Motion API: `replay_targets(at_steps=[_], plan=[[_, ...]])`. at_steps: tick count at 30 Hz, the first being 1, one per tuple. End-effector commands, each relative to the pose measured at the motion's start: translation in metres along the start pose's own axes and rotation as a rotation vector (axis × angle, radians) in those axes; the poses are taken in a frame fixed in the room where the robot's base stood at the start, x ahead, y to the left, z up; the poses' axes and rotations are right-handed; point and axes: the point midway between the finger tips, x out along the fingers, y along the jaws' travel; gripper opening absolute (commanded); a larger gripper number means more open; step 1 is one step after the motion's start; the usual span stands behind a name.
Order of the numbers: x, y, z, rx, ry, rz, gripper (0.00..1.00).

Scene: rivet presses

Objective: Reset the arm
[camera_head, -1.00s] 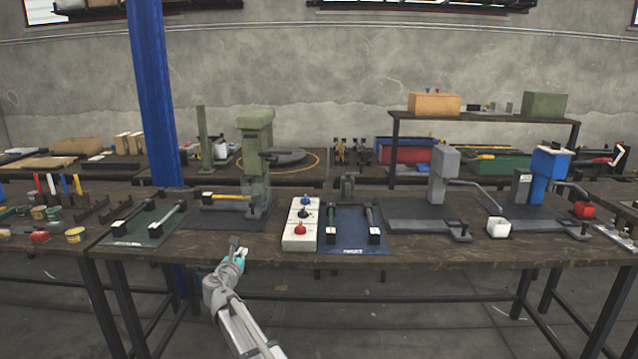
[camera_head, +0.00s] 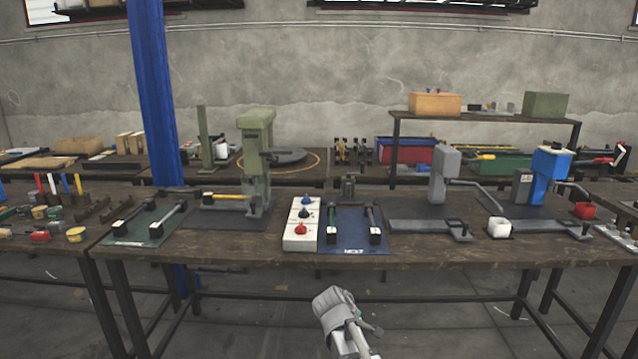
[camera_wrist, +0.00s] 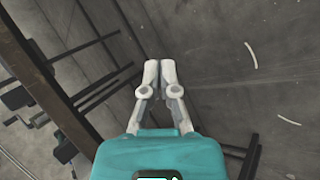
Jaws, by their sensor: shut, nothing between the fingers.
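My arm (camera_head: 345,318) shows at the bottom middle of the head view, in front of the table's front edge and below its top. Its gripper end is mostly hidden behind my own wrist there. In the wrist view my gripper (camera_wrist: 160,74) is shut with its fingertips together and nothing between them. It hangs over the bare concrete floor, apart from the table.
The workbench (camera_head: 200,258) carries a green press (camera_head: 257,150), a white button box (camera_head: 299,238), a blue mat (camera_head: 350,247), a grey press (camera_head: 444,170) and a blue press (camera_head: 548,175). Table legs and crossbars stand behind my arm. The floor in front is clear.

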Motion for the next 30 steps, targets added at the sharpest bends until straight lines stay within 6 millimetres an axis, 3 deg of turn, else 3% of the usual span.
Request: replay_targets(at_steps=[1,3,9,22,30], plan=[[0.002,-0.012,0.026,0.098,-0.016,-0.068,0.0],[0.004,-0.027,0.051,0.235,-0.039,-0.162,0.0],[0.001,-0.065,0.1,0.544,-0.11,-0.384,0.0],[-0.018,-0.107,0.153,0.893,-0.231,-0.656,0.0],[-0.038,-0.09,0.152,0.893,-0.231,-0.656,0.0]])
